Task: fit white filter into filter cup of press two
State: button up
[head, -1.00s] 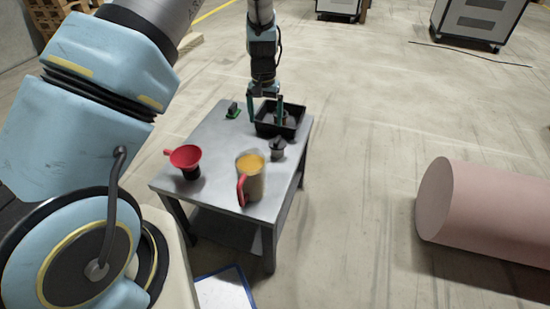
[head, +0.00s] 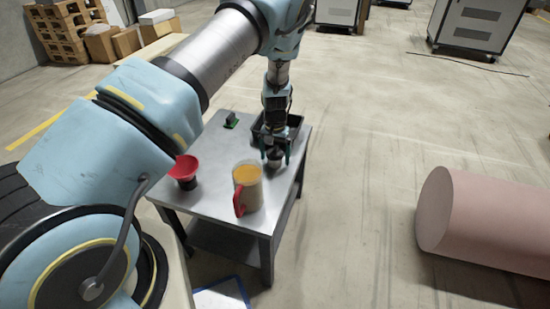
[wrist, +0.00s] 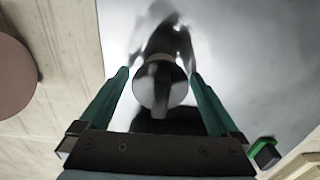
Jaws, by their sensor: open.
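My gripper (head: 276,155) is open, pointing down over the near edge of the black tray. Its fingers stand on either side of a small grey-and-black pot-like piece (head: 274,162) on the table. In the wrist view this piece has a pale round top (wrist: 147,88) with a dark bar across it. It lies between the two teal fingers (wrist: 160,95), with gaps visible on both sides. I cannot make out a white filter, nor tell which piece is the filter cup of press two.
The grey table (head: 216,198) also holds a red funnel-like cup (head: 183,168) on a black base, a pitcher (head: 249,192) with orange contents and red handle, and a small green-and-black item (head: 231,120). The black tray (head: 259,130) is behind my gripper. A pink cylinder (head: 480,220) lies on the floor.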

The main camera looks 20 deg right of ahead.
jog(key=shift+f, duration=0.25)
jog(key=c, duration=1.3)
